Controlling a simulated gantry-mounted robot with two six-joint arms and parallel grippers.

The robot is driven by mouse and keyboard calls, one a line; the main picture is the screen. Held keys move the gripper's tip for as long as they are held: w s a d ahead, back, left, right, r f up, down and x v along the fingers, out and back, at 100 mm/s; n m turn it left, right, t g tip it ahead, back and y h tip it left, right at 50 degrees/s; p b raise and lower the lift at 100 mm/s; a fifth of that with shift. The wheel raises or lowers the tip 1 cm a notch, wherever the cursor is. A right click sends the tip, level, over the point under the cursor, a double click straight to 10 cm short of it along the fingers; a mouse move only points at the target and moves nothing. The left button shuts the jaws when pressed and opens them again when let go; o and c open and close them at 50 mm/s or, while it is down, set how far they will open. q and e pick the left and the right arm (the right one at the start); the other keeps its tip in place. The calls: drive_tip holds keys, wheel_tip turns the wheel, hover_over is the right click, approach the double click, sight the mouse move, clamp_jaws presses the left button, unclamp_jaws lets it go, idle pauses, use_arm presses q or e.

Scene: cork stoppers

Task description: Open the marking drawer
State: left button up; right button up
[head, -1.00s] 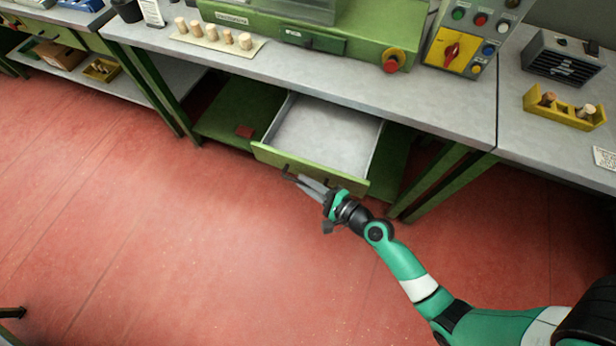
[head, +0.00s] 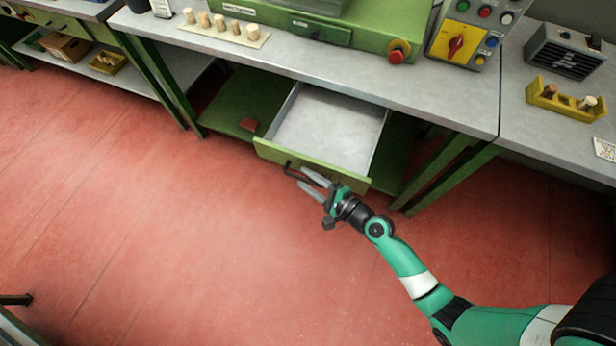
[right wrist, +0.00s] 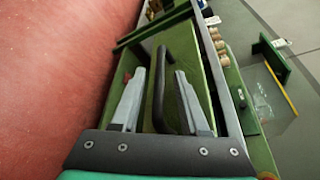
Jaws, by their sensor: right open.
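The marking drawer (head: 330,129) is pulled out from under the grey workbench and shows an empty grey inside. Its green front (head: 312,165) carries a dark bar handle (head: 293,173). My right gripper (head: 307,182) is open just in front of the drawer front, at the handle. In the right wrist view the handle (right wrist: 159,85) lies between the two spread fingers of the right gripper (right wrist: 160,90), with gaps on both sides. My left gripper is not in view.
The workbench (head: 400,98) stands above the drawer, with several corks (head: 221,23) and a control box (head: 470,30) on it. The red floor (head: 150,220) in front is clear.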

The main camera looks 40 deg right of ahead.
drive_tip(key=shift+s, duration=0.1)
drive_tip(key=v, duration=1.1)
drive_tip(key=shift+s+r, duration=0.15)
drive_tip(key=shift+s, duration=0.1)
